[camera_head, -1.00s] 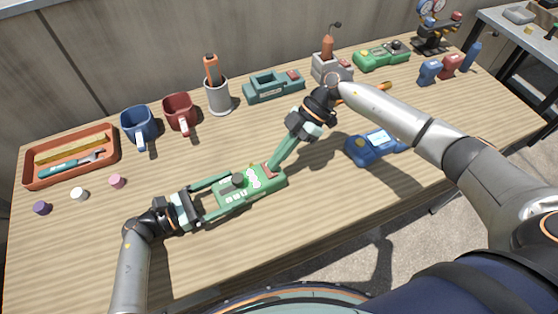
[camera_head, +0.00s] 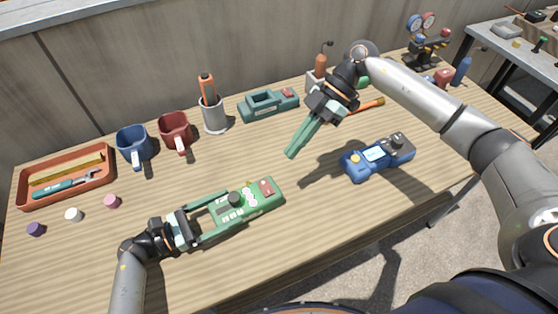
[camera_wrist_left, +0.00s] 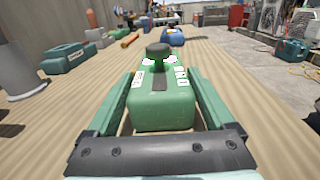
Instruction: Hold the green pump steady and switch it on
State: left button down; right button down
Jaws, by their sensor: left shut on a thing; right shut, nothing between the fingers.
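The green pump (camera_head: 250,203) lies flat on the table at the front middle, with a dark knob, white labels and a red switch (camera_head: 266,187) at its right end. My left gripper (camera_head: 226,212) is shut on the pump, one finger along each long side. In the left wrist view the pump (camera_wrist_left: 161,108) sits between both fingers, its dark knob upright on top. My right gripper (camera_head: 291,154) is shut and empty, raised above the table behind and right of the pump, apart from it. I cannot tell whether the pump is running.
A blue device (camera_head: 378,156) stands to the right. A teal device (camera_head: 269,105), a grey cup (camera_head: 214,116), two mugs (camera_head: 134,146) and an orange tray (camera_head: 66,178) line the back. Small caps (camera_head: 73,215) lie at left. The table around the pump is largely clear.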

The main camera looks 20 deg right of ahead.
jog(key=shift+s+v, duration=0.15)
jog(key=shift+v, duration=0.55)
jog(key=shift+s+v, duration=0.1)
jog(key=shift+v, duration=0.6)
pick_arm(q)
grip_release()
jog(key=a, duration=0.3)
jog(key=s+a+b, duration=0.1)
jog(key=a, duration=0.5)
jog(key=shift+s, duration=0.25)
pick_arm(e)
jog(key=shift+f, duration=0.7)
pick_arm(q)
jog(key=shift+r, duration=0.1)
pick_arm(e)
jog(key=shift+r, duration=0.1)
